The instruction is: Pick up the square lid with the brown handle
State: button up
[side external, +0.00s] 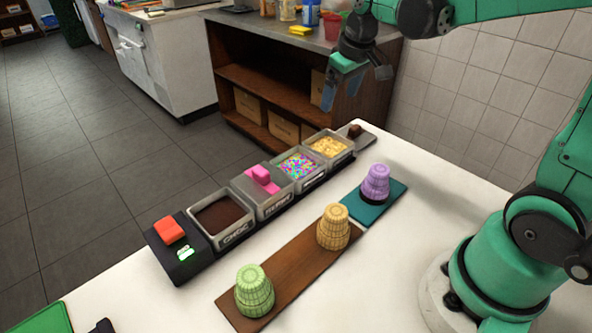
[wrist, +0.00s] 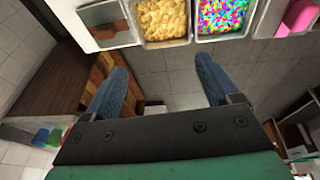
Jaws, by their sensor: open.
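The square grey lid (side external: 366,139) with a small brown handle (side external: 354,131) is at the far end of the container row on the white table. I cannot tell whether it lies flat on the table or on something. My gripper (side external: 358,80) is above and beyond the far end of the table, apart from the lid. In the wrist view its two blue fingers (wrist: 160,72) are spread with nothing between them.
Green (side external: 254,290), yellow (side external: 333,227) and purple (side external: 375,183) cups stand on boards. A wooden shelf (side external: 262,85) stands behind.

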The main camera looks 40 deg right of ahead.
aim_at(355, 126)
jog(key=w+d+f+g, duration=0.1)
jog(key=d+f, duration=0.1)
jog(key=d, duration=0.1)
jog(key=d+f+g, duration=0.1)
jog(key=d+f, duration=0.2)
jog(key=d, duration=0.1)
jog(key=w+d+f+g+y, duration=0.1)
jog(key=d+f, duration=0.1)
jog(key=d, duration=0.1)
jog(key=shift+w+d+f, duration=0.2)
jog(key=shift+w+d, duration=0.1)
jog(key=shift+w, duration=0.05)
jog(key=shift+f, duration=2.8)
grip_shut()
